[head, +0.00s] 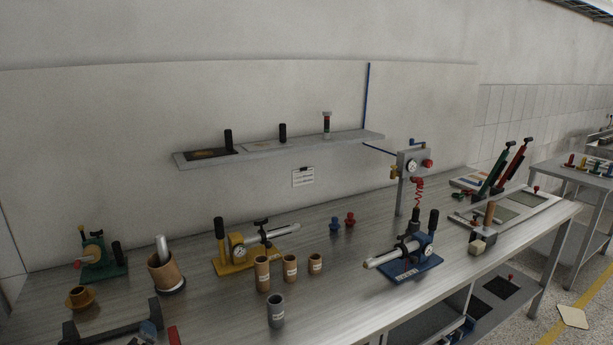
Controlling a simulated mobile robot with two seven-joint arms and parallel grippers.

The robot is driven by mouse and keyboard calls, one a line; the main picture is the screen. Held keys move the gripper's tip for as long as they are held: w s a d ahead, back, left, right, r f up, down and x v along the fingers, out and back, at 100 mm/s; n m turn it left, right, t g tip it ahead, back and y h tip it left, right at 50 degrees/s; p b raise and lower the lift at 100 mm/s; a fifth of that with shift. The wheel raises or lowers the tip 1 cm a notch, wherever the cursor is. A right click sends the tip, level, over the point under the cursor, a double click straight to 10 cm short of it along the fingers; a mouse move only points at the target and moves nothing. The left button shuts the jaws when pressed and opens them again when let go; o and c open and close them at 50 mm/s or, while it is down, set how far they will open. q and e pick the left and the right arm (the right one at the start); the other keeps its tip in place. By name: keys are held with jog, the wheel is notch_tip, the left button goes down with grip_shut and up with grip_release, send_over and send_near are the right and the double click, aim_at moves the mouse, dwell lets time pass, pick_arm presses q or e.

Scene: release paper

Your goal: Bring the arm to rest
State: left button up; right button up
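Neither of my grippers nor my arms can be made out in the head view. A long metal workbench (350,262) fills the lower part of the view.
The bench holds a green pump (100,262), a yellow pump (237,253), a blue pump (405,265), several brown cups and a gauge stand (413,164). A dark bracket-like object (112,322) is cut off at the lower left. A wall shelf (300,145) hangs behind.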

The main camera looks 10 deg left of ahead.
pick_arm(q)
jog(key=s+d+f+n+g, duration=0.1)
jog(key=s+d+n, duration=0.1)
jog(key=s+d+f+n+g, duration=0.1)
jog(key=s+d+n, duration=0.1)
jog(key=s, duration=0.1)
jog(key=s+d+f+n+g, duration=0.1)
jog(key=s+d+n, duration=0.1)
jog(key=n, duration=0.1)
jog(key=shift+s+d+h, duration=0.15)
jog(key=shift+s+h, duration=0.05)
jog(key=shift+h, duration=0.2)
jog(key=s+d+r+n+g+h, duration=0.2)
jog(key=s+d+n+g+h, duration=0.55)
jog(key=s+d+n, duration=0.85)
jog(key=w+d+f+m+t+h+p, duration=0.1)
jog(key=d+f+m+t+h+p, duration=0.2)
jog(key=d+f+t+p, duration=0.3)
jog(key=shift+d+f+m+t+p, duration=0.4)
jog(key=shift+d+m+t, duration=0.15)
jog(key=shift+t, duration=0.2)
pick_arm(e)
notch_tip(320, 180, up, 7)
jog(key=shift+d+f, duration=0.15)
jog(key=shift+d, duration=0.05)
jog(key=shift+f, duration=0.1)
